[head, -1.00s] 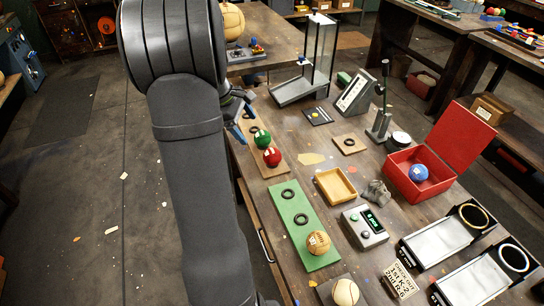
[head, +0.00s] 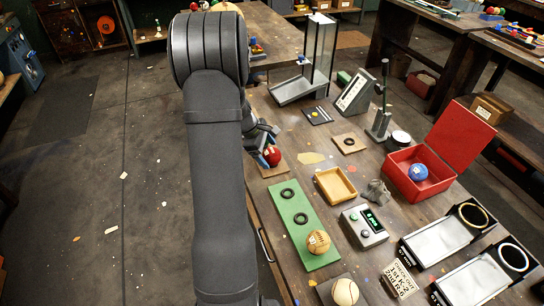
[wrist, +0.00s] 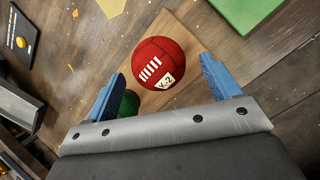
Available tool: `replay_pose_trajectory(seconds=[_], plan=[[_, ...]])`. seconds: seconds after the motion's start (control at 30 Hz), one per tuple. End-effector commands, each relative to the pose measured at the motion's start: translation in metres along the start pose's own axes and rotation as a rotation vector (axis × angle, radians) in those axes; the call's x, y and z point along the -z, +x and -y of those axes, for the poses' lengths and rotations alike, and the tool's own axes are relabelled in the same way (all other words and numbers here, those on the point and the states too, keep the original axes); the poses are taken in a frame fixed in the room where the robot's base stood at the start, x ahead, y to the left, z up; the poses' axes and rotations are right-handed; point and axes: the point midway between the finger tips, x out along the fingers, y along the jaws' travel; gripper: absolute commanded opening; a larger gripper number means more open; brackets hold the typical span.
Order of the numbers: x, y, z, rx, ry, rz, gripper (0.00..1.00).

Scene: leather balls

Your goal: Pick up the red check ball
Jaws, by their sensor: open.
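The red ball (head: 272,155) sits on a wooden board (head: 268,172) at the table's left side, partly hidden by my gripper (head: 264,143). In the wrist view the red ball (wrist: 160,52) shows white tally stripes and a tag that seems to read K-2. My gripper (wrist: 162,72) is open there, with one blue finger to the left and one to the right of the ball's near side. The ball is mostly beyond the fingertips, and nothing is held. A green ball (wrist: 130,103) shows partly behind the left finger; my arm hides it in the head view.
A green board (head: 302,222) with rings and a tan ball (head: 318,242) lies nearer. A yellow tray (head: 335,184), a keypad box (head: 364,225) and an open red box (head: 406,181) with a blue ball (head: 418,172) stand to the right. A sign (head: 401,279) lies at front.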

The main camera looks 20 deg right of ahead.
Motion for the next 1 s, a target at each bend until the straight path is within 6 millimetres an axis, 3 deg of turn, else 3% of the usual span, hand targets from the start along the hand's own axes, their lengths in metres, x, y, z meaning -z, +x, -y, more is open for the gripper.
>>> replay_pose_trajectory(seconds=[0.2, 0.4, 0.67, 1.0], plan=[[-0.002, 0.029, -0.001, 0.002, 0.0, 0.001, 0.82], [-0.002, 0.03, -0.001, 0.0, 0.0, 0.0, 0.82], [-0.002, 0.03, -0.001, 0.0, 0.0, 0.0, 0.33], [-0.003, 0.026, -0.002, -0.001, 0.0, 0.0, 0.33]])
